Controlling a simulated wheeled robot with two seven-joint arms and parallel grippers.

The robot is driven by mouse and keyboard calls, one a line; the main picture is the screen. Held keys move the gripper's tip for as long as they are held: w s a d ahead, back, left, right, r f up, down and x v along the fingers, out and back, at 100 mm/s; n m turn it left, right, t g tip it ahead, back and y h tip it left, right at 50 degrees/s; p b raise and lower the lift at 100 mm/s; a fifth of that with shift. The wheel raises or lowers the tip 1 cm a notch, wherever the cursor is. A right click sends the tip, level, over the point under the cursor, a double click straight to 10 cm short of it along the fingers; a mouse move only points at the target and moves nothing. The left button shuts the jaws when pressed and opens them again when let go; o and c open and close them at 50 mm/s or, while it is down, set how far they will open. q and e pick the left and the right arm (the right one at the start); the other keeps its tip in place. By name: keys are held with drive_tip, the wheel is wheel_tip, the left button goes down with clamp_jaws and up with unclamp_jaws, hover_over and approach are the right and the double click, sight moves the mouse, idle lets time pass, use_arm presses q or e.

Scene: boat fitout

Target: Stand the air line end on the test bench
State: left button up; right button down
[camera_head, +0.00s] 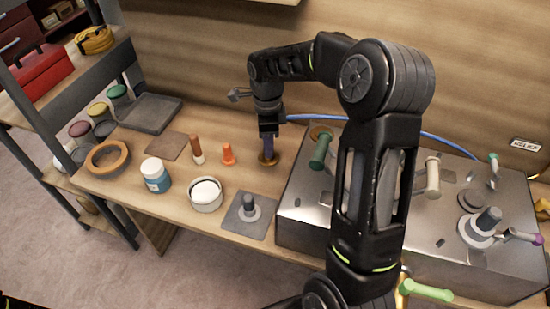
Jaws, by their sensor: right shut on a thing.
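My right gripper (270,130) points down over the wooden test bench (230,130), left of the metal box. It is shut on the air line end (268,146), a dark purple-blue upright piece with a round brass foot. The foot is at the bench top; I cannot tell whether it touches or hangs just above. The blue air line (310,117) runs right from near the gripper, passes behind my arm and comes out over the box. My gripper hides the top of the air line end. My left gripper is not in view.
A metal box (310,205) with several coloured handles fills the right side. Near the air line end stand an orange cone-like piece (228,154) and a brown-and-white stick (196,150). A white tub (206,195), blue jar (155,175) and grey plate with a post (249,212) stand in front.

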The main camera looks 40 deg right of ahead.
drive_tip(key=shift+f, duration=0.9)
drive_tip(key=shift+f, duration=1.85)
drive_tip(key=shift+f, duration=0.1)
drive_tip(key=shift+f, duration=0.15)
drive_tip(key=c, duration=1.1)
unclamp_jaws()
wheel_tip(320, 180, up, 12)
drive_tip(key=shift+r, duration=0.25)
